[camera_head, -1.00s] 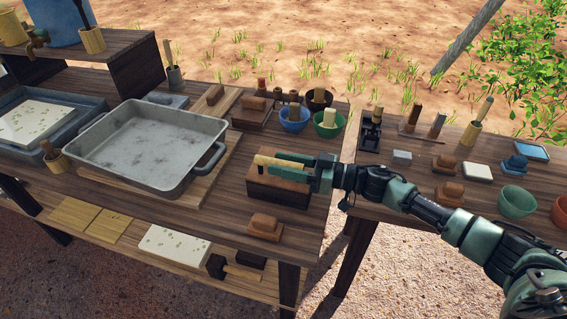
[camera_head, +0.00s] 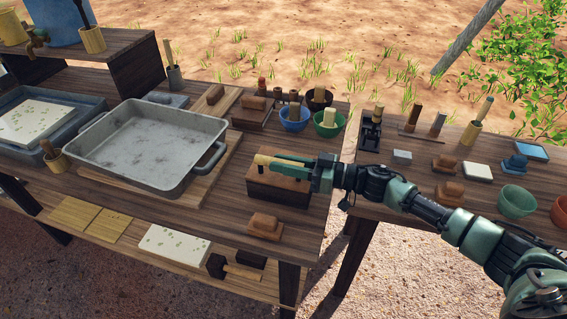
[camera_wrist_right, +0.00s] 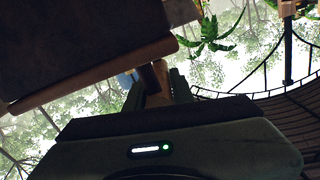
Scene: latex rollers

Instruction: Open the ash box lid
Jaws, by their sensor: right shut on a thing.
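The ash box seems to be the brown wooden box (camera_head: 278,193) near the right edge of the main table in the head view. My right gripper (camera_head: 288,164) is over its top, reaching in from the right. It is shut on a brown wooden piece, which shows between the fingers in the wrist view (camera_wrist_right: 156,82) and seems to be the lid's handle. A pale yellow end (camera_head: 262,160) shows at the fingertips. A dark panel with a wooden edge (camera_wrist_right: 95,75) fills the upper left of the wrist view. How far the lid is raised is unclear. My left gripper is not in view.
A grey metal tray (camera_head: 150,130) stands left of the box. A small wooden block (camera_head: 265,224) lies in front. Blue (camera_head: 294,122) and green (camera_head: 328,128) bowls stand behind. A side table (camera_head: 425,172) with several small items is at the right.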

